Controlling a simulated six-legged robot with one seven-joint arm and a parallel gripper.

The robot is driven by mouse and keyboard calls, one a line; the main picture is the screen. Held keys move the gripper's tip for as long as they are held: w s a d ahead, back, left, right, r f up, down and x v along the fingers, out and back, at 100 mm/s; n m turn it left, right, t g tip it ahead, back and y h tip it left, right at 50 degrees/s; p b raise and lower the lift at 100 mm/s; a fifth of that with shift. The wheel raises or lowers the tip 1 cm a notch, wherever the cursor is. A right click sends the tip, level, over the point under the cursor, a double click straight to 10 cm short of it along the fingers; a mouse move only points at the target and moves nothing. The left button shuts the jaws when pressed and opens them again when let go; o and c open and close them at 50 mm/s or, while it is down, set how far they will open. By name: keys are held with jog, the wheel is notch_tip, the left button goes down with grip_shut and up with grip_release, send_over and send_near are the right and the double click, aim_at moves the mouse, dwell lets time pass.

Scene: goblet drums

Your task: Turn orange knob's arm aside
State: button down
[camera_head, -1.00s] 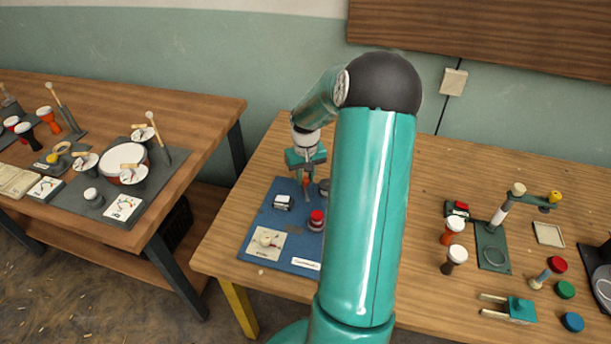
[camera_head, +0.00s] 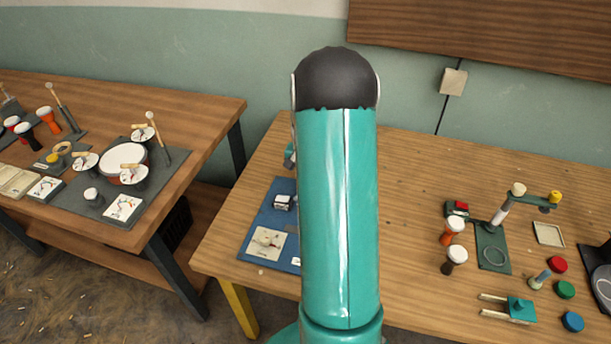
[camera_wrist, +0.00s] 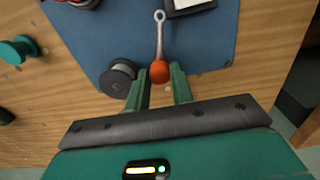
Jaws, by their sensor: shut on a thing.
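The orange knob (camera_wrist: 159,71) sits at the end of a thin metal arm (camera_wrist: 160,40) in the wrist view. The arm runs away from me to a small ring end over the blue mat (camera_wrist: 205,50). My gripper (camera_wrist: 161,77) is shut on the knob, with one green finger on each side of it. In the head view the blue mat (camera_head: 257,224) shows only at its left part. My own arm hides the knob and the gripper there.
A dark round spool-like piece (camera_wrist: 118,78) stands just left of the gripper in the wrist view. A white-topped block (camera_wrist: 190,5) is near the ring end. In the head view a green stand (camera_head: 493,250) and small drums (camera_head: 450,230) stand at right; bare wood lies between.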

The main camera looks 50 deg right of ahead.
jog(key=m, duration=0.4)
jog(key=shift+m, duration=0.4)
jog(key=m, duration=0.4)
jog(key=c, duration=1.2)
grip_release()
jog(key=shift+r, duration=0.15)
notch_tip(320, 180, up, 14)
jog(key=shift+f, duration=0.2)
